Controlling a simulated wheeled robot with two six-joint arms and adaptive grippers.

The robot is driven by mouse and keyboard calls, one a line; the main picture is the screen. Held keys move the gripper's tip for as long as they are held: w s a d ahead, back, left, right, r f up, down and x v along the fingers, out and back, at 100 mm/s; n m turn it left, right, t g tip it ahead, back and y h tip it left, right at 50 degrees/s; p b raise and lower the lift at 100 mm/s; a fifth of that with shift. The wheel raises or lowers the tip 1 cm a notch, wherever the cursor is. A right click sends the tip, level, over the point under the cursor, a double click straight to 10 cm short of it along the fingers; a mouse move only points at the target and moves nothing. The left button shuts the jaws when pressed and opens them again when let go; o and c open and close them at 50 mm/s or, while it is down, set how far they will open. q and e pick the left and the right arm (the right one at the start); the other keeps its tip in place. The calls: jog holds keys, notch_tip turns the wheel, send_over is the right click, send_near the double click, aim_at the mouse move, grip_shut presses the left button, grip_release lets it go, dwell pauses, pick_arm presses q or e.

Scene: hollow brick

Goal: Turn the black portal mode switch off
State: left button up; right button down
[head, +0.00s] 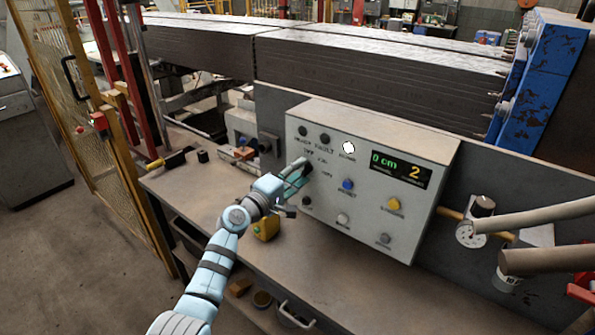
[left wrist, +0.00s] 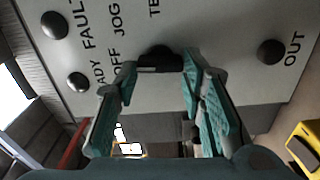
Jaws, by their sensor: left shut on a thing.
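The black portal mode switch (left wrist: 160,58) is a dark rotary knob on the light grey control panel (head: 375,160). Labels reading OFF and JOG, and part of a third, stand beside it in the left wrist view. My left gripper (head: 302,172) reaches the panel from the left, and its teal fingers mostly hide the switch in the head view. In the left wrist view the left gripper (left wrist: 156,72) has a fingertip on either side of the knob and is shut on it. The knob's exact pointing direction is hard to read. My right gripper is not in view.
The panel also has a lit white lamp (head: 348,147), a blue button (head: 347,184), a yellow button (head: 393,203) and a green display (head: 384,163). A yellow box (head: 265,228) sits below my left gripper. A dial gauge (head: 470,233) and thick pipes stand at right.

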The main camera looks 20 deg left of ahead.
pick_arm(q)
jog(key=shift+f+n, duration=0.1)
jog(key=shift+n, duration=0.5)
jog(key=o, duration=1.1)
jog(key=shift+o, duration=0.2)
jog(key=v, duration=1.2)
jog(key=shift+d, duration=0.1)
